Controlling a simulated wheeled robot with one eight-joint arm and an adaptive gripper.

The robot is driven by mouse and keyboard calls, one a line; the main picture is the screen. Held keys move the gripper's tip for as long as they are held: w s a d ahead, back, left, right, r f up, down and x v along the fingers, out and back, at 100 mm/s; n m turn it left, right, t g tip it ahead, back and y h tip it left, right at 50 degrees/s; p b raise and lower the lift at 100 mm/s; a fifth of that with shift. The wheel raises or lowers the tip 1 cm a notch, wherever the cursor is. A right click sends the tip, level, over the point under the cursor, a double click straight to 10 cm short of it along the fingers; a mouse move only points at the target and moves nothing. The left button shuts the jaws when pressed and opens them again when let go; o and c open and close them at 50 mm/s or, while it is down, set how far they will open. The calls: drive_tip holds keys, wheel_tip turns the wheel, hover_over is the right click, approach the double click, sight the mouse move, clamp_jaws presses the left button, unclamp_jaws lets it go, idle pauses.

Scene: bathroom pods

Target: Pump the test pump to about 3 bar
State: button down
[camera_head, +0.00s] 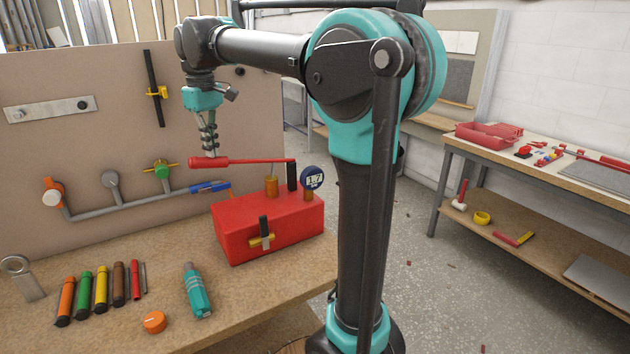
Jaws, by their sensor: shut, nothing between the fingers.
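The test pump is a red box (268,233) on the wooden workbench, left of my arm's column. Its red lever (245,161) lies about level above the box, hinged at a black post (292,175) on the right. My gripper (209,150) points down at the lever's left end, over the thicker red handle. It is shut and holds nothing. Its fingertips are at or just above the handle; I cannot tell whether they touch it.
A grey pipe (118,208) with valves runs along the upright panel behind the bench. Several coloured marker-like tools (101,288), a teal bottle-like tool (196,290) and an orange cap (154,321) lie in front. A second table (590,187) stands at the right.

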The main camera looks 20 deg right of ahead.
sight(215, 167)
wheel_tip(215, 167, down, 6)
drive_tip(key=shift+r, duration=0.15)
wheel_tip(215, 167, up, 12)
drive_tip(key=shift+r, duration=0.15)
idle(0.5)
wheel_tip(215, 167, down, 12)
drive_tip(key=shift+f, duration=0.2)
wheel_tip(215, 167, up, 12)
drive_tip(key=shift+r, duration=0.25)
idle(0.9)
idle(0.3)
idle(1.3)
